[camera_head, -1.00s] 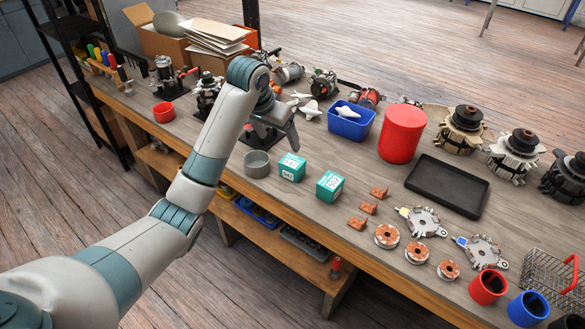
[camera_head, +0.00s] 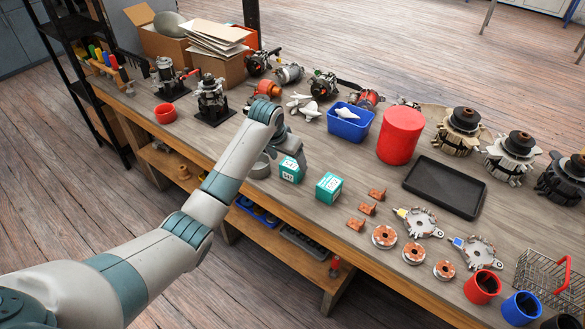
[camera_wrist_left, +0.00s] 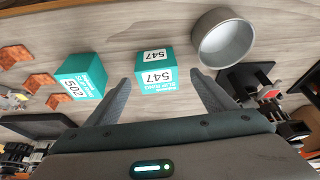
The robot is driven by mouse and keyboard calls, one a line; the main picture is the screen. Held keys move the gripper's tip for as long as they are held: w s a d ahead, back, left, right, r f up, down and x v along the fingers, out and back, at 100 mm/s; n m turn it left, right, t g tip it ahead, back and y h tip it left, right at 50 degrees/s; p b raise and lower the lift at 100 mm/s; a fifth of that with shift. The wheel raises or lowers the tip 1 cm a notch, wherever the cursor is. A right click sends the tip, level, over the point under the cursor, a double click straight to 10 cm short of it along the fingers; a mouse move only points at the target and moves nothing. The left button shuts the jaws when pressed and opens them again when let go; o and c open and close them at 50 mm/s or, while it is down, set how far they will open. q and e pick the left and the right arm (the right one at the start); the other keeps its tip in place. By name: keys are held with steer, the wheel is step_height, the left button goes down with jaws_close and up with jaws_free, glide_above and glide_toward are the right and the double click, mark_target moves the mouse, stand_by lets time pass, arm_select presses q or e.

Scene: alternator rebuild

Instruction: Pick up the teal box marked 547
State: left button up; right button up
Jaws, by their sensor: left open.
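The teal box marked 547 (camera_head: 291,170) stands on the bench top, and its white label reads clearly in the left wrist view (camera_wrist_left: 156,72). My left gripper (camera_head: 292,152) is open and empty, just behind the box in the head view. In the left wrist view the box shows beyond and between the two spread fingertips (camera_wrist_left: 158,84), apart from both as far as I can tell. A second teal box, marked 502 (camera_head: 328,187), stands to the right of it; it also shows in the left wrist view (camera_wrist_left: 82,80). My right gripper is in neither view.
A grey round tin (camera_wrist_left: 225,42) stands close beside the 547 box. Copper-coloured pieces (camera_head: 366,208) lie right of the 502 box. A blue bin (camera_head: 349,128) and red cylinder (camera_head: 400,135) stand behind. The bench's front edge is near the boxes.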

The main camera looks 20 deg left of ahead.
mark_target(291, 164)
arm_select(q)
steer(key=shift+d+f, duration=0.1)
stand_by(0.3)
steer(key=shift+w+d+f+p, duration=0.15)
steer(key=shift+w+f+p, duration=0.2)
steer(key=shift+f, duration=0.2)
steer(key=shift+p+x, duration=0.45)
steer(key=shift+x, duration=1.45)
steer(key=shift+c, duration=0.7)
steer(key=c, duration=1)
steer(key=shift+r, duration=0.1)
steer(key=shift+c, duration=0.2)
